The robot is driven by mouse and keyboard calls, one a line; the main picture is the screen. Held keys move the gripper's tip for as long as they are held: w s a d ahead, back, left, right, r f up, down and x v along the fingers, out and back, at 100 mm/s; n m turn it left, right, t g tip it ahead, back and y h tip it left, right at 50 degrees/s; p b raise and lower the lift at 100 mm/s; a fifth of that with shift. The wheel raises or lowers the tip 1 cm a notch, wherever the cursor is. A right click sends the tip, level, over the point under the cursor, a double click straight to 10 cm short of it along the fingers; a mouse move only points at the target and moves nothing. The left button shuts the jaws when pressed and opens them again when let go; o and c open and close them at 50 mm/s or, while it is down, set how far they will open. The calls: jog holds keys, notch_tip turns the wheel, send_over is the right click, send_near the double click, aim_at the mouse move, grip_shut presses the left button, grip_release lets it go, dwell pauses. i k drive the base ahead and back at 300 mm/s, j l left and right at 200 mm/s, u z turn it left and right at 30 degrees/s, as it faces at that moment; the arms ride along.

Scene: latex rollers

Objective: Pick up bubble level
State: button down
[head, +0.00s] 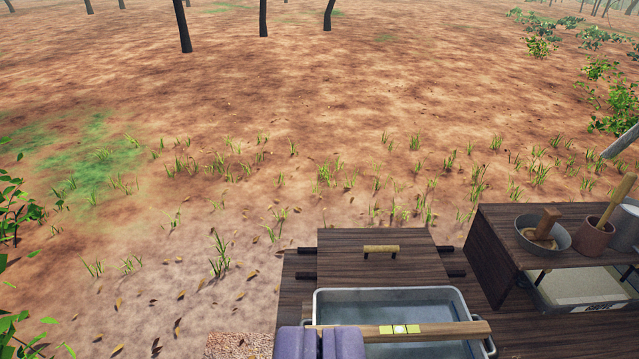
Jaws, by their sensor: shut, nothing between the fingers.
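The bubble level (400,329) appears as a small yellow-green strip with a pale middle. It lies on or is set into a wooden bar (455,329) that crosses the grey metal tray (390,294); I cannot tell which. My gripper (319,340) shows at the bottom centre as two purple-grey fingers side by side. It is shut and empty, to the left of the level and apart from it. The gripper hides the left part of the bar. The lower part of the tray is cut off by the picture's edge.
A dark wooden lid with a light handle (381,249) is behind the tray. At the right, a raised wooden shelf (500,230) holds a metal bowl (543,236) with a wooden tool and a brown pot (592,239). A white-filled bin (575,288) stands below. Open ground lies beyond.

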aim_at(477, 329)
jog(key=i+l, duration=0.15)
jog(key=i, duration=0.2)
jog(key=i+l, duration=0.2)
jog(key=i, duration=0.2)
jog(key=i+l, duration=0.15)
jog(key=i, duration=0.2)
